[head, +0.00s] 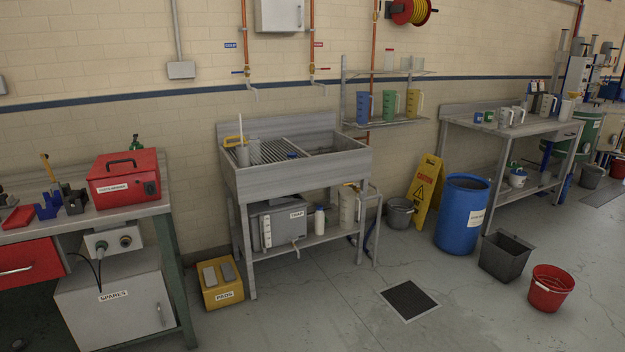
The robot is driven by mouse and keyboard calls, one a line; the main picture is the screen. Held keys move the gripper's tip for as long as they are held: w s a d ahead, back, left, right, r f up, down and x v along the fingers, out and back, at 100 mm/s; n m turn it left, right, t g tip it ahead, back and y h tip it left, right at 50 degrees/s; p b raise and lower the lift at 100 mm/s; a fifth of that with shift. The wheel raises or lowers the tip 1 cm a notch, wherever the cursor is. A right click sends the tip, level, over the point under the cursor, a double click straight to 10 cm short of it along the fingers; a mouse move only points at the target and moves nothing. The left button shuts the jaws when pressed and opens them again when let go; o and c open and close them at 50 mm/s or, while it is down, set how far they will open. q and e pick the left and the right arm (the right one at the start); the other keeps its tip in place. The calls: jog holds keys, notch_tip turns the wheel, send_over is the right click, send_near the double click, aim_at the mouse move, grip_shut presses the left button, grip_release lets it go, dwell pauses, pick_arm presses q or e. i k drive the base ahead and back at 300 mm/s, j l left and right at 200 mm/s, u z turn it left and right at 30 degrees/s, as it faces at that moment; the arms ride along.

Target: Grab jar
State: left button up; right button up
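Several clear, jar-like containers stand on the upper wall shelf right of the sink. One jar (389,60) is taller with a reddish top. A smaller clear jar (406,63) and another one (418,63) stand to its right. A small blue item (292,155), perhaps a lid or jar, sits in the sink. Small blue containers (479,117) stand on the right bench. I cannot tell which of these is the task's jar. Neither of my grippers is in view.
A metal sink (290,183) stands mid-wall. Blue, green and yellow jugs (388,105) fill the lower shelf. A yellow wet-floor sign (427,190), blue barrel (462,213), grey bin (506,256) and red bucket (551,287) stand on the floor. The front floor is mostly clear.

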aim_at(254, 142)
jog(key=i+l, duration=0.1)
jog(key=i, duration=2.3)
jog(key=j+u, duration=0.05)
jog(key=j, duration=0.05)
